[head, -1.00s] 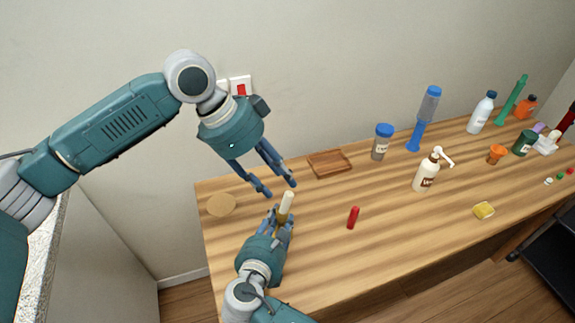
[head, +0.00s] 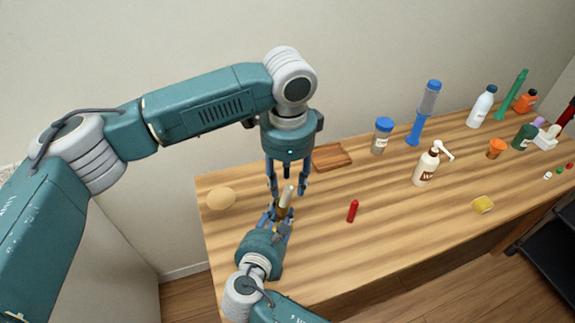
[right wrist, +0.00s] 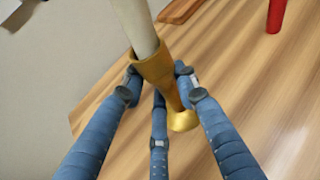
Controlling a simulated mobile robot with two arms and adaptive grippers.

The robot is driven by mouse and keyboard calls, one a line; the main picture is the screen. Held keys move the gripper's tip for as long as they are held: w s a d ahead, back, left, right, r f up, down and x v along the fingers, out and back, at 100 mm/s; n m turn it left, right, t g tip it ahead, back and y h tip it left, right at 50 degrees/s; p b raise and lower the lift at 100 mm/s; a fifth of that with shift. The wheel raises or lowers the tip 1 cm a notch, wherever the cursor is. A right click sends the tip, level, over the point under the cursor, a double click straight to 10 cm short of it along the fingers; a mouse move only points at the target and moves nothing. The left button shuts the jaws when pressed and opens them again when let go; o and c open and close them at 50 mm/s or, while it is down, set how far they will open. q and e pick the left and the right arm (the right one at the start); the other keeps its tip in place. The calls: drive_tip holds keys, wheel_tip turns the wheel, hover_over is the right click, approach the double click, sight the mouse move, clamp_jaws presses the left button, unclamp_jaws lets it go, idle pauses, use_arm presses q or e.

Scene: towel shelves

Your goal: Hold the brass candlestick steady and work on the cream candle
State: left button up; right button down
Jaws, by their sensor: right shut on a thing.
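The cream candle (head: 287,195) stands in the brass candlestick (right wrist: 166,82), upright with a slight tilt in the head view. My right gripper (head: 276,216) is shut on the candlestick, with its fingers around the brass stem in the right wrist view. The candle's lower part (right wrist: 134,25) shows above the brass cup there, and its top is out of that frame. My left gripper (head: 288,187) points down from above, its fingers spread on either side of the candle's upper part. A gap shows between those fingers and the candle; contact cannot be made out.
A red candle-like stick (head: 352,211) stands right of the grippers. A wooden tray (head: 331,157) lies behind, and a round tan disc (head: 221,198) lies at the left. A pump bottle (head: 425,168) and a blue-capped jar (head: 382,137) stand further right. The table front is clear.

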sight(288, 187)
use_arm(q)
drive_tip(key=shift+w+f, duration=0.1)
drive_tip(key=shift+f, duration=2)
use_arm(e)
drive_tip(key=shift+f, duration=0.25)
use_arm(q)
drive_tip(key=shift+c, duration=0.3)
clamp_jaws()
drive_tip(key=shift+r, duration=0.15)
use_arm(e)
drive_tip(key=shift+s, duration=0.1)
use_arm(q)
drive_tip(key=shift+d+r, duration=0.2)
drive_tip(key=shift+r, duration=2.5)
drive_tip(key=shift+r, duration=0.15)
